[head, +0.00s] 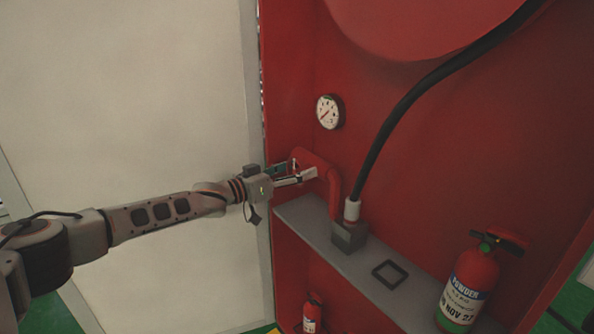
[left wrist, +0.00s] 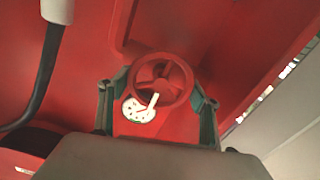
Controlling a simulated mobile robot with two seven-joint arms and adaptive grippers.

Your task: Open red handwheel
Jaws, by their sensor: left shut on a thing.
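The red handwheel (left wrist: 162,82) shows in the left wrist view, a round rim with spokes and a hub. My left gripper (left wrist: 158,100) is shut on it, with a green-grey finger on either side of the rim. In the head view my left gripper (head: 293,174) reaches in from the left to the red pipe (head: 334,188) above the shelf; the wheel itself is mostly hidden there by the gripper. My right gripper is not in view.
A gauge (head: 329,112) is on the red cabinet's back wall. A black hose (head: 392,118) runs down to a grey block (head: 349,236) on the grey shelf (head: 318,236). A black square frame (head: 390,274) and a fire extinguisher (head: 469,284) stand right. A pale panel (head: 125,110) is left.

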